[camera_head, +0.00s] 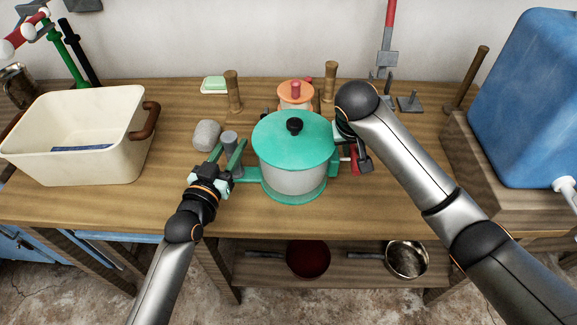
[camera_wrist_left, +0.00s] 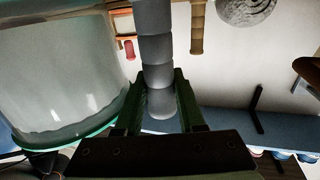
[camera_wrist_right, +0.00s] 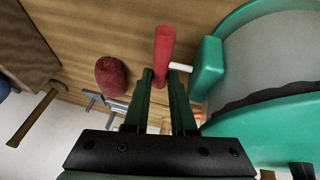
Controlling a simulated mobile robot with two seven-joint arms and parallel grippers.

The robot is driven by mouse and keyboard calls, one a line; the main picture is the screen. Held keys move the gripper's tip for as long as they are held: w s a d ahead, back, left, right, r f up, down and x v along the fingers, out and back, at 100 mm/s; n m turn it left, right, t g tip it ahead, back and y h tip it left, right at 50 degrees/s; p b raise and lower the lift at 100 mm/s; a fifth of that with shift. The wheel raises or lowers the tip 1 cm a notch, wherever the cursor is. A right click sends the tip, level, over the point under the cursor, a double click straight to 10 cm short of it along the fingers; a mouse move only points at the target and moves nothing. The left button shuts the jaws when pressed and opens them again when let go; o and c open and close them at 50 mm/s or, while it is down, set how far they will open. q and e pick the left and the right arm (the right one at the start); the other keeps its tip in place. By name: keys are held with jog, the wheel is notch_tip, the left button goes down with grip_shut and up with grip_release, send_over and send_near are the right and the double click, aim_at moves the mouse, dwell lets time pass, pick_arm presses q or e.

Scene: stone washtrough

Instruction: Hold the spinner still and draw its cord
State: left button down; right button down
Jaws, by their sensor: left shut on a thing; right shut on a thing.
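The salad-spinner-like spinner (camera_head: 293,178) stands upright on the wooden bench, with a teal lid (camera_head: 292,143), black knob and clear bowl. My left gripper (camera_head: 231,156) is shut on the grey upright handle (camera_head: 230,140) at the spinner's left; the handle stands between the fingers in the left wrist view (camera_wrist_left: 157,75). My right gripper (camera_wrist_right: 161,85) is shut on the red cord handle (camera_wrist_right: 163,50) at the spinner's right. A short white cord (camera_wrist_right: 181,67) runs from this handle to the teal housing (camera_wrist_right: 207,68). In the head view my right arm partly hides that gripper.
A cream tub (camera_head: 75,160) stands at left and a blue container (camera_head: 530,95) at right. A grey stone (camera_head: 206,135) is near my left gripper. An orange pot (camera_head: 295,94) and wooden posts stand behind. The bench front is clear.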

jog(key=shift+d, duration=4.8)
jog(key=shift+a, duration=0.1)
jog(key=shift+a, duration=4.65)
jog(key=shift+d, duration=4.75)
jog(key=shift+a, duration=4.75)
jog(key=shift+d, duration=0.1)
